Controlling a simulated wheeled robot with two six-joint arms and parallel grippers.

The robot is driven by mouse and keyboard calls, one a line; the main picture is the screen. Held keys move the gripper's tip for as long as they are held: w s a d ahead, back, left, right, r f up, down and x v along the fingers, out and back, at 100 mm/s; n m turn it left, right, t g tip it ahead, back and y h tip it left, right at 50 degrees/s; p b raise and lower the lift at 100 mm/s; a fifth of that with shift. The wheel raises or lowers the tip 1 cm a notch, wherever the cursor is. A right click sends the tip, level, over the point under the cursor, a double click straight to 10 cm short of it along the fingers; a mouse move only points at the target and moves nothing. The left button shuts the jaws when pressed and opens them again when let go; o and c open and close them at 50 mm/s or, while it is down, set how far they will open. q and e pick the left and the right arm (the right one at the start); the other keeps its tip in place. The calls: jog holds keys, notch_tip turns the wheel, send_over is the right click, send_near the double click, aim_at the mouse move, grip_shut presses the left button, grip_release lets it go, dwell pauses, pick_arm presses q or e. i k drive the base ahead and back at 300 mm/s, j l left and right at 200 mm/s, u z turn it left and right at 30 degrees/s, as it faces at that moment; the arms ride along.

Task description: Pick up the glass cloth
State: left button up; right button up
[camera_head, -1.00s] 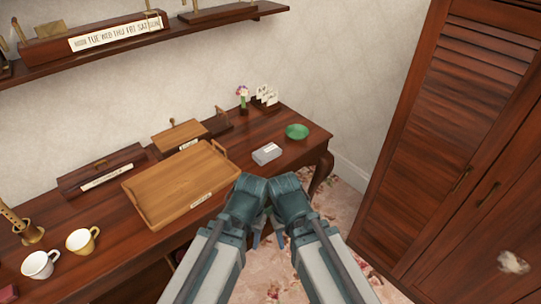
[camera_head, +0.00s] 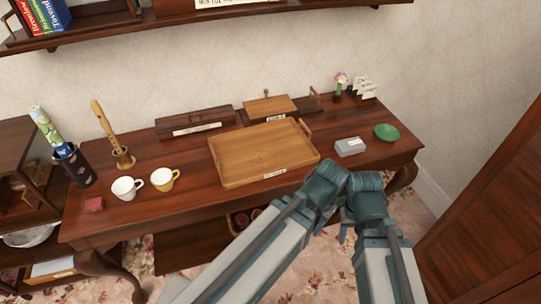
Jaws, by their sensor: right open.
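No cloth shows plainly as a glass cloth. A small grey and white block-like thing (camera_head: 350,147) lies on the desk to the right of the wooden tray; I cannot tell whether it is a folded cloth or a box. My right gripper (camera_head: 347,226) is low in front of the desk edge, partly hidden by my own arm links. It is open, with a blue finger showing, and no held object is visible. My left arm comes in beside it, and its gripper is hidden behind the arm links.
A wardrobe (camera_head: 490,225) stands at the right. A shelf (camera_head: 180,24) hangs above.

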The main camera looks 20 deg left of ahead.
aim_at(353, 147)
jog(key=i+j+z, duration=0.1)
jog(key=i+z, duration=0.35)
jog(key=i, duration=0.55)
